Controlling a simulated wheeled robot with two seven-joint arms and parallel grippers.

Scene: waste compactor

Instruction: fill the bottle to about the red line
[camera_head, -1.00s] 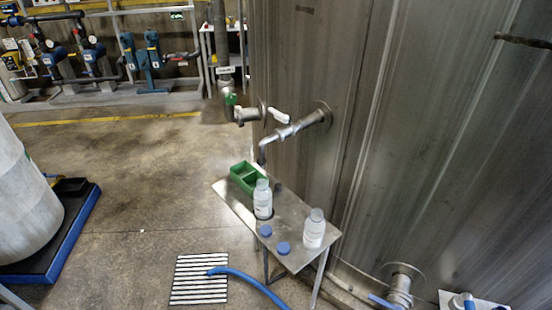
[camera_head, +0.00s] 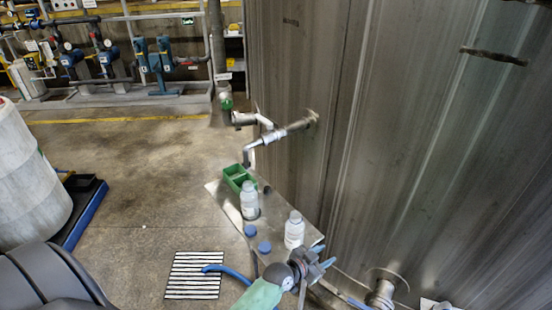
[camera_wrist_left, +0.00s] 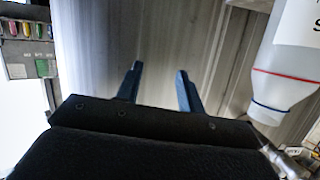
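Two white-labelled clear bottles stand upright on a small metal table (camera_head: 222,200). The back bottle (camera_head: 250,200) is near the pipe spout (camera_head: 247,157); the front bottle (camera_head: 294,231) is near the table's front right corner. My left gripper (camera_head: 323,257) is just right of and in front of the front bottle, apart from it. Its blue fingers (camera_wrist_left: 159,72) are open and empty in the left wrist view. One bottle (camera_wrist_left: 284,88) shows cut off there at the right, with a red line above a blue line. I cannot see its fill level. My right gripper is not in view.
A green bin (camera_head: 239,178) and two blue caps (camera_head: 250,231) are on the table.

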